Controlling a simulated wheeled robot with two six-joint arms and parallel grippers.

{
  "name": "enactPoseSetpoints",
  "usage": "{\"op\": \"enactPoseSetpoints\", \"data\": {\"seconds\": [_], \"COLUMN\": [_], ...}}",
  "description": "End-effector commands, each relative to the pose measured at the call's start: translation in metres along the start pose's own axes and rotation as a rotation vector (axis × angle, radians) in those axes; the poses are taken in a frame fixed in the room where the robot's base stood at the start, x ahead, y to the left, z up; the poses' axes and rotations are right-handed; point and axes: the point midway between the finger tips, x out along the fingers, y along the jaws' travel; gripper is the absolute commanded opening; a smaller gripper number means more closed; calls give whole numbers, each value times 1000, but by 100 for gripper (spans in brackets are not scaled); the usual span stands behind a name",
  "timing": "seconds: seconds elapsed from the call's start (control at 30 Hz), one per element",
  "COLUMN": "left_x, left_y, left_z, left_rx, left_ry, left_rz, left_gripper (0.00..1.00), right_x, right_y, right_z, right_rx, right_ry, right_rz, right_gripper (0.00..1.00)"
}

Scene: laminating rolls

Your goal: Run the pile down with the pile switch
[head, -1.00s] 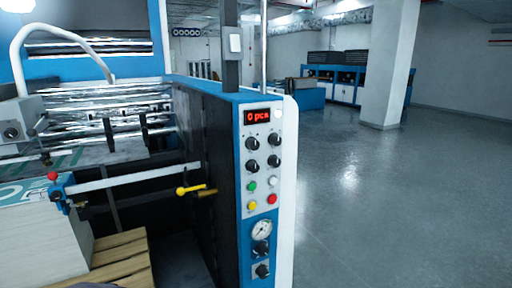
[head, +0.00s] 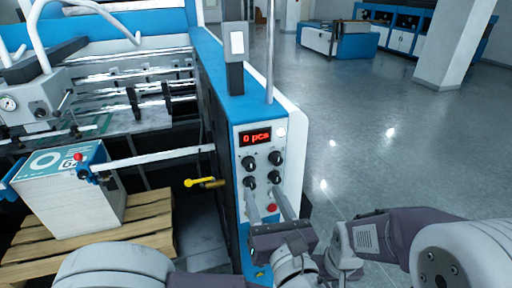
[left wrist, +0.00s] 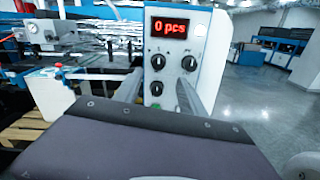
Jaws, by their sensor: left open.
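The control panel (head: 262,146) of the blue and white machine carries a red "0 pcs" display (head: 255,138), several black knobs (head: 275,158) and coloured buttons. The labels are too small to read, so I cannot tell which control is the pile switch. The pile (head: 75,200) is a stack of white sheets with a teal print on top, on a wooden pallet. My left gripper (head: 264,194) is open and empty in front of the panel's lower knobs, its fingers covering lower controls. In the left wrist view its fingers (left wrist: 160,82) stand apart, with a knob (left wrist: 156,88) showing between them. My right gripper is not in view.
A yellow-handled lever (head: 198,182) sticks out left of the panel. A bar with a red knob (head: 78,157) stands at the pile's corner. The floor (head: 370,160) right of the machine is clear. Other blue machines (head: 345,40) stand far back.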

Motion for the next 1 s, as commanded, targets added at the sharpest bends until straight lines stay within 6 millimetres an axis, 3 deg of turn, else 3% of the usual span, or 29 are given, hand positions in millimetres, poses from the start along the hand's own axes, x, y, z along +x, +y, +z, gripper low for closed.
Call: {"op": "enactPoseSetpoints", "data": {"seconds": [0.1,0.23,0.5,0.63,0.97,1.0], "left_x": [-5,5,61,79,87,87], "left_y": [-4,-3,-2,-3,-4,-4], "left_z": [1,2,3,2,0,0], "left_rx": [0,0,2,1,-1,-1], "left_ry": [-2,-1,1,1,0,0], "left_rz": [-19,-13,-9,-12,-15,-15], "left_gripper": [48,48,48,48,48,42], "right_x": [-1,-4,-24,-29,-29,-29], "right_y": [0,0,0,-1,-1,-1], "right_z": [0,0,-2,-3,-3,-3], "right_rx": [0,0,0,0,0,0], "right_ry": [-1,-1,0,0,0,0], "right_rz": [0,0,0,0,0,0], "right_gripper": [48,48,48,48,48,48]}}
